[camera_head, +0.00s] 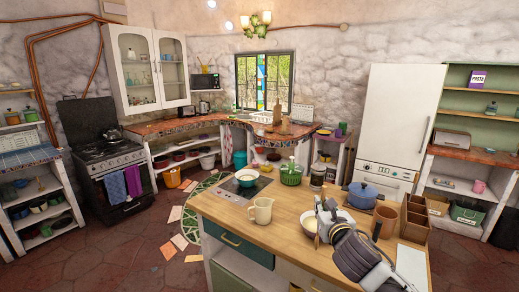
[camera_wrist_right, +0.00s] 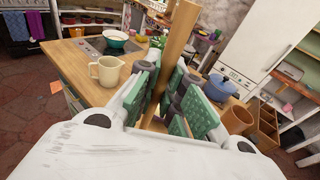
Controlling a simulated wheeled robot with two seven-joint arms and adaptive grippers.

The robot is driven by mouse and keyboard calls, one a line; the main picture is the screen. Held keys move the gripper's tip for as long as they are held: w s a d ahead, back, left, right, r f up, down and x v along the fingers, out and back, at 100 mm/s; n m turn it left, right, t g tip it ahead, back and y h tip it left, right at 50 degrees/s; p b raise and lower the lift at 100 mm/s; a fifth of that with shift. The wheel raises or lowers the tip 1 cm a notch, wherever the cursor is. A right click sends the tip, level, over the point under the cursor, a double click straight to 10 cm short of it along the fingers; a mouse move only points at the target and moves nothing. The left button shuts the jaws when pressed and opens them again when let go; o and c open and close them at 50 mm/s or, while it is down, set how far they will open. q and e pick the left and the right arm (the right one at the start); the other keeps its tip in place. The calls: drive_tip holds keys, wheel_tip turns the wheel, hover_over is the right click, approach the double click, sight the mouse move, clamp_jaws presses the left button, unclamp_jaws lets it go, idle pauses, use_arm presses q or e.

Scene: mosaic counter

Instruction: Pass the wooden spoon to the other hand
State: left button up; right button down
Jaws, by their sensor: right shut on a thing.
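My right gripper (camera_head: 325,214) is over the right part of the wooden island, its arm coming in from the lower right. In the right wrist view its green-padded fingers (camera_wrist_right: 172,92) are shut on a long, flat wooden piece, which I take to be the wooden spoon (camera_wrist_right: 180,40). It stands up between the fingers and runs out of the top of that view, so its far end is hidden. I cannot make out the spoon clearly in the head view. My left gripper is in neither view.
The front left top is clear.

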drive_tip(key=s+d+f, duration=0.1)
drive_tip(key=s+f, duration=0.3)
drive_tip(key=f, duration=0.7)
drive_tip(key=s+d+f+b, duration=0.1)
drive_tip(key=s+f, duration=0.3)
drive_tip(key=f, duration=0.6)
drive_tip(key=shift+s+d+f+h+b, duration=0.3)
drive_tip(key=shift+s+f, duration=0.05)
drive_tip(key=shift+f, duration=0.1)
drive_tip(key=w+a+f+n+g+y, duration=0.1)
drive_tip(key=w+a+f+n+y, duration=0.1)
drive_tip(key=f, duration=0.5)
drive_tip(key=w+a+f+n+g+y, duration=0.1)
drive_tip(key=w+a+f+n+y, duration=0.2)
drive_tip(key=f, duration=0.5)
drive_tip(key=w+a+y, duration=0.1)
drive_tip(key=a+y, duration=0.1)
drive_tip(key=shift+f+y, duration=0.3)
drive_tip(key=shift+y, duration=0.1)
